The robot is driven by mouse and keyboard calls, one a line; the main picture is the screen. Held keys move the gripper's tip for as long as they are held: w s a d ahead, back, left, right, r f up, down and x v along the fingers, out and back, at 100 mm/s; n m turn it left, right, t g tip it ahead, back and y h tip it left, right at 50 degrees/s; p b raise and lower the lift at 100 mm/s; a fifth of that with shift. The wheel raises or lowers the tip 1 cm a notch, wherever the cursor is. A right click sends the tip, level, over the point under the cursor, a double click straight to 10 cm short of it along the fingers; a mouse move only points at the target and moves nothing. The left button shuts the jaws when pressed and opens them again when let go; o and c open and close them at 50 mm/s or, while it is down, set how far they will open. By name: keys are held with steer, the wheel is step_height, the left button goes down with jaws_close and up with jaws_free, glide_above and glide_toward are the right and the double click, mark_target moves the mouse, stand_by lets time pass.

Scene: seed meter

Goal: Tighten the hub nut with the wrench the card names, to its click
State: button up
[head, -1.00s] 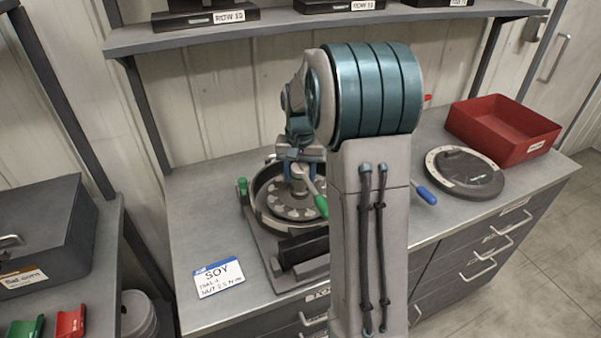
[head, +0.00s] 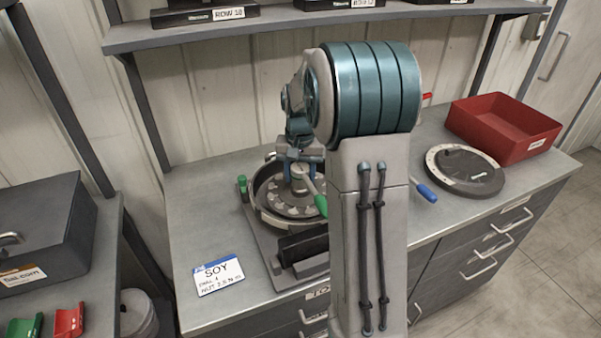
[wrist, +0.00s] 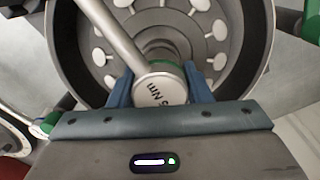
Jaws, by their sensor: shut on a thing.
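My gripper (wrist: 160,95) is shut on the round head of a wrench (wrist: 112,32), with a blue finger on each side; it also shows in the head view (head: 300,165). The head bears a partly hidden marking ending in "Nm". In the head view the wrench's green-tipped handle (head: 321,204) points down and right. The head is over the middle of the seed meter (head: 262,212), with a seed plate inside; a green ring shows beyond it. Whether it sits on the hub nut is hidden. The card (head: 218,275) reads "SOY" and a nut value that looks like 2.5 Nm.
A blue-handled tool (head: 427,193) lies partly behind my arm. A shelf (head: 300,30) crosses above the bench.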

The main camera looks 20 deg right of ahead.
steer(key=shift+f, duration=0.25)
stand_by(0.4)
steer(key=o, duration=1.9)
steer(key=shift+o, duration=0.2)
steer(key=shift+r, duration=0.1)
steer(key=shift+r+p, duration=2.05)
steer(key=shift+r, duration=0.85)
